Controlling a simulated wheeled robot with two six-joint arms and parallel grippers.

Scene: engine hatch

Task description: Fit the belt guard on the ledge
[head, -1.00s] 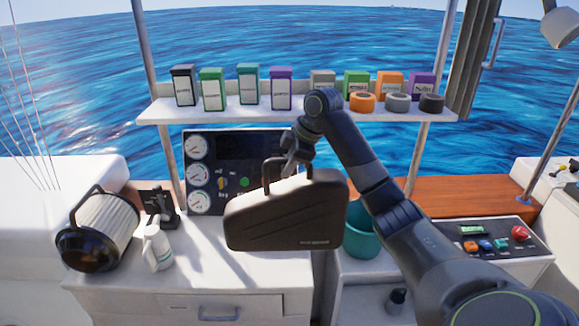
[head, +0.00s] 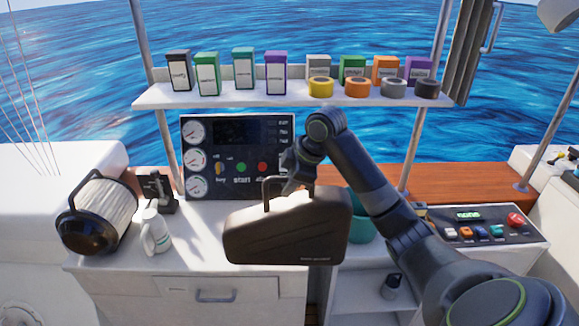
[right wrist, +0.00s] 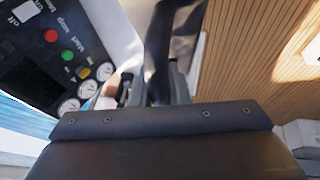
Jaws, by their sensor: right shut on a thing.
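The belt guard (head: 287,229) is a dark brown-black case-like cover with a handle on top. It hangs in front of the white counter in the head view. My right gripper (head: 291,183) is shut on its handle from above. In the right wrist view the guard (right wrist: 165,150) fills the bottom, with a row of small screws along its edge. The gripper's fingers (right wrist: 155,88) are partly hidden there. A ledge for the guard cannot be made out for certain. My left gripper is not in view.
A gauge panel (head: 238,132) stands behind the guard. A ribbed filter (head: 100,213) and a white spray bottle (head: 154,231) are on the counter at left. A teal bucket (head: 362,226) and a button console (head: 482,227) are at right. A shelf (head: 225,101) holds boxes and tape rolls.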

